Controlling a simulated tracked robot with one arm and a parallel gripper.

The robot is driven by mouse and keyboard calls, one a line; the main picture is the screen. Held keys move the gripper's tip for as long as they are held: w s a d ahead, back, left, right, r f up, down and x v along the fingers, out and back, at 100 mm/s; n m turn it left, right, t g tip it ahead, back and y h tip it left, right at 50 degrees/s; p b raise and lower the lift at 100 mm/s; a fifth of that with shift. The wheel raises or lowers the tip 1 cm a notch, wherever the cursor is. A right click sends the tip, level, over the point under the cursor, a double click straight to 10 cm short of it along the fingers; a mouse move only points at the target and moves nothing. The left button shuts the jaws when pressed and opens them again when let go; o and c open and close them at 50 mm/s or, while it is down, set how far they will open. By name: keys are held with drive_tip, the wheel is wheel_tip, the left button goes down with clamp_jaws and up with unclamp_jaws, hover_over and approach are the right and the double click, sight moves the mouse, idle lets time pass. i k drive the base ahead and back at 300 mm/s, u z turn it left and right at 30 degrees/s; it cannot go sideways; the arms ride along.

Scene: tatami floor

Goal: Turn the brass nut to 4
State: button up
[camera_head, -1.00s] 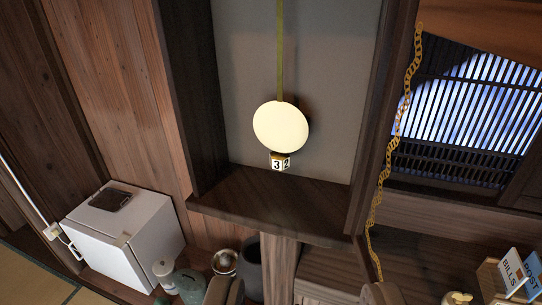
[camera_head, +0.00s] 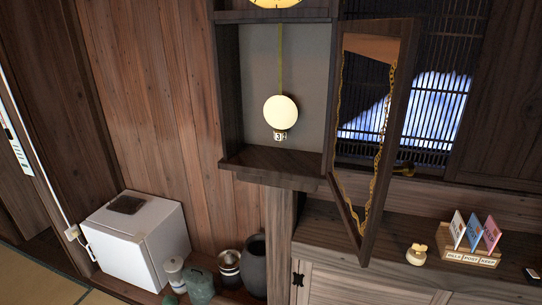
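The brass nut (camera_head: 280,136) is a small block with number faces. It sits just under the round pale pendulum bob (camera_head: 281,112), which hangs on a brass rod (camera_head: 280,62) inside the open wall clock case (camera_head: 231,95). A 3 shows on one face of the nut; the face to its right is too small to read. The clock's glazed door (camera_head: 400,120) stands open to the right. My gripper is not in this view, so I cannot see its fingers or what they hold.
Part of the yellow clock dial (camera_head: 262,4) shows at the top. A white fridge (camera_head: 140,240) and several pots stand below left. A cabinet (camera_head: 350,283) below right bears a small cream jar (camera_head: 416,255) and a letter rack (camera_head: 466,257). The case front is clear.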

sight(279, 136)
drive_tip(key=u, duration=2.35)
drive_tip(key=i, duration=1.6)
drive_tip(key=z, duration=2.4)
drive_tip(key=i, duration=0.7)
drive_tip(key=z, duration=0.1)
